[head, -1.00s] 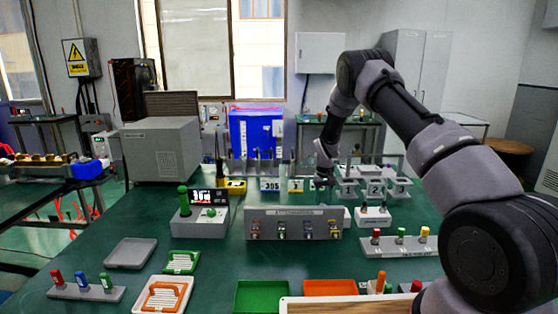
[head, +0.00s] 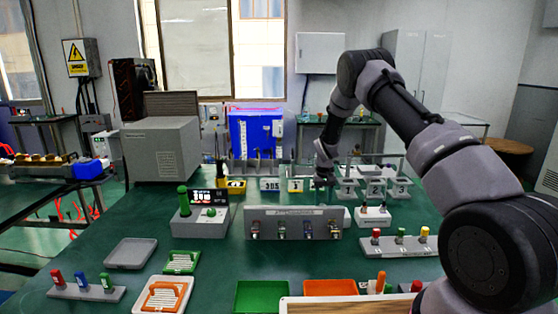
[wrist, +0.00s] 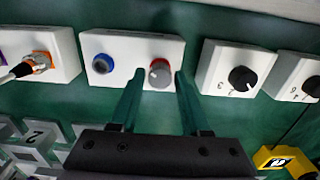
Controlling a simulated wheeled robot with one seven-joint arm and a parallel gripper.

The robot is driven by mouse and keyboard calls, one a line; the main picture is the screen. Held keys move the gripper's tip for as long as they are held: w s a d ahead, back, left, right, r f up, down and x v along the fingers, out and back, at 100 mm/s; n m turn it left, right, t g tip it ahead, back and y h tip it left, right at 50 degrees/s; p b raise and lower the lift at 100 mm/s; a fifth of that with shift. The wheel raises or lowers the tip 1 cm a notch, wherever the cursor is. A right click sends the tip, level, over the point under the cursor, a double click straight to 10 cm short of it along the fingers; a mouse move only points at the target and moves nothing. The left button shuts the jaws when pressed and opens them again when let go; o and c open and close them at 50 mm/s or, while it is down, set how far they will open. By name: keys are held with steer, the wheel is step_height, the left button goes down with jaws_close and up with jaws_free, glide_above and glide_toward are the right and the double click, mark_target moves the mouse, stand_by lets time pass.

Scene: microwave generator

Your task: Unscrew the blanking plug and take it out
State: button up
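In the wrist view a grey round plug (wrist: 160,73) with a red ring sits in a white block (wrist: 130,66). A blue-ringed round socket (wrist: 103,63) is to its left in the same block. My gripper (wrist: 159,75) is open. Its two teal fingers reach toward the block, with the plug showing between their tips. I cannot tell whether the tips are level with the plug in depth. In the head view my gripper (head: 322,183) is small and points down behind the grey panel (head: 297,215).
In the wrist view an orange connector with a cable (wrist: 37,62) is on the left. Two blocks with black dials (wrist: 238,79) are on the right. In the head view a grey unit with a display (head: 200,222) stands left of the panel. Trays (head: 130,253) lie nearer.

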jaws_close()
stand_by(1.0)
steer(key=shift+r, duration=0.1)
stand_by(0.3)
steer(key=shift+r, duration=2.9)
